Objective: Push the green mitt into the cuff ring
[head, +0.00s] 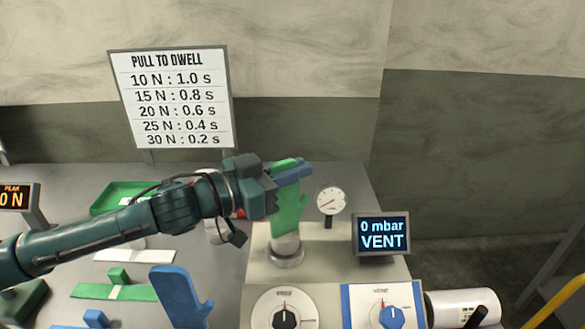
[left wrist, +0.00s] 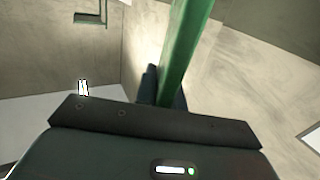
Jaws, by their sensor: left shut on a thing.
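The green mitt (head: 288,212) stands upright over the metal cuff ring (head: 285,257) on top of the pale machine, thumb to the right. A pale cuff part shows between mitt and ring; I cannot tell how deep it sits. My left gripper (head: 292,172) comes in from the left and is shut on the mitt near its top. In the left wrist view the mitt (left wrist: 186,50) is a green strip between the dark fingers (left wrist: 165,95). My right gripper is in neither view.
A gauge (head: 331,201) and a screen reading 0 mbar VENT (head: 383,234) stand right of the ring. Two knobs (head: 284,312) (head: 388,316) are in front. A blue mitt (head: 178,294) stands at front left. A green tray (head: 117,196) and a sign (head: 172,97) are behind my arm.

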